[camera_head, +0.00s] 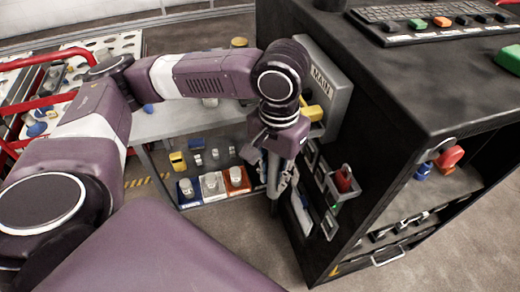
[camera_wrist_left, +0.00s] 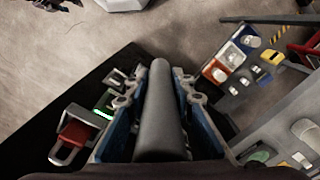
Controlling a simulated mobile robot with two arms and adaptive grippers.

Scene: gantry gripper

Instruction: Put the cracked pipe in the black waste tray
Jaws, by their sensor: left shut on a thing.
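My left gripper (camera_head: 276,188) hangs down beside the near left face of the black cabinet in the head view. In the left wrist view its blue and grey fingers (camera_wrist_left: 161,110) are shut on a plain dark grey pipe (camera_wrist_left: 160,128). The pipe lies lengthwise between the fingers, and I see no crack on the side facing me. In the head view the pipe is hard to make out among the fingers. I cannot pick out a black waste tray in either view. My right gripper is not in view.
The black cabinet (camera_head: 420,100) stands close on the right, with a grey MAIN switch box (camera_head: 324,85) and a red padlock (camera_head: 344,179) on its panel. A shelf below the grey bench (camera_head: 170,121) holds blue, white and orange trays (camera_head: 236,178). Bare floor (camera_head: 240,235) lies in front.

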